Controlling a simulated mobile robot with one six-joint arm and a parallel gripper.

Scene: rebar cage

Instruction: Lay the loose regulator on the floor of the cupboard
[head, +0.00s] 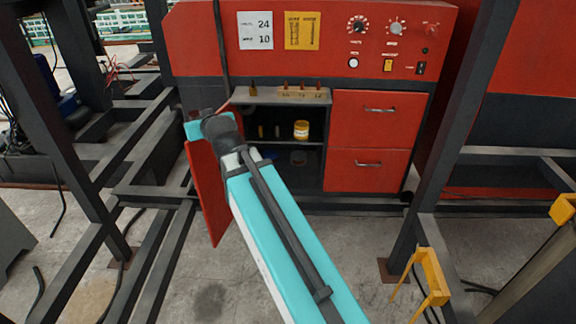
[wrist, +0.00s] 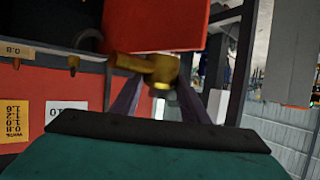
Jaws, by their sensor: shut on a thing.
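A brass regulator (wrist: 160,70) is between the two fingers of my gripper (wrist: 155,88), which is shut on it. In the head view my arm hides the fingers and the regulator; the wrist end is at the open left side of the cupboard, near its red door. The cupboard (head: 312,178) stands open below the red machine panel. Its red door (head: 207,192) is swung out to the left. A shelf divides the dark inside. Its floor is partly hidden behind my arm and in shadow.
A ledge (head: 275,96) above carries several small brass and red-tipped parts. Two red drawers (head: 375,118) are shut at the right. Dark frame posts (head: 440,140) stand on both sides.

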